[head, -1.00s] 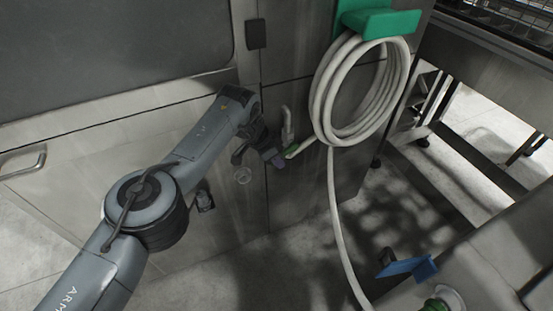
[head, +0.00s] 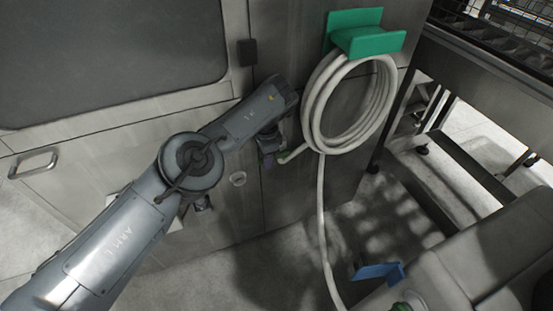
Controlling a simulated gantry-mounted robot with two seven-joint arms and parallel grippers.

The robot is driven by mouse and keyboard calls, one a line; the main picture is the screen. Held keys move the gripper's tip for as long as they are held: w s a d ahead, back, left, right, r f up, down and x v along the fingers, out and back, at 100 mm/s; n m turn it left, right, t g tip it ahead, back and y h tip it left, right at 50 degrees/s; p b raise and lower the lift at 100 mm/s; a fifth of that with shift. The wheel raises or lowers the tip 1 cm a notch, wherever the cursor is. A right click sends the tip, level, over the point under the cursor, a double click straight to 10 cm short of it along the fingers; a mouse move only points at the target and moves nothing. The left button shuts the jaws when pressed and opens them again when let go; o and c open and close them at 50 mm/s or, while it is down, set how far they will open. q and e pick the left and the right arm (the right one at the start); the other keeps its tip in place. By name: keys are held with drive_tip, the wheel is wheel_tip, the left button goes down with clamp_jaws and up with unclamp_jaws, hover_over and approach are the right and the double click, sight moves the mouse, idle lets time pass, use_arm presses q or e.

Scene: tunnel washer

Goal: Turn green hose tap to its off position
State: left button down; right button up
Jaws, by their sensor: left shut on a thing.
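The green hose tap (head: 284,157) is a small green part low on the steel cabinet, at the end of the white hose. Only a little of it shows. My left gripper (head: 274,161) is at the tap, just left of it, and is shut on it. The fingertips are small and dark here, and my forearm hides the tap's pipe above. The exact angle of the tap handle cannot be made out. My right gripper is not in view.
The white hose (head: 314,123) hangs coiled on a green holder (head: 366,38), and one length runs down to the floor. A blue piece (head: 378,271) and a white-and-green round part are at the lower right. A metal frame stands at the right.

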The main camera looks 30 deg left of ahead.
use_arm(q)
drive_tip(key=shift+d+r, duration=0.1)
drive_tip(key=shift+r, duration=0.15)
drive_tip(key=c, duration=1.4)
unclamp_jaws()
drive_tip(key=shift+f, duration=0.1)
drive_tip(key=shift+c, duration=0.2)
wheel_tip(320, 180, up, 11)
drive_tip(key=p, duration=0.5)
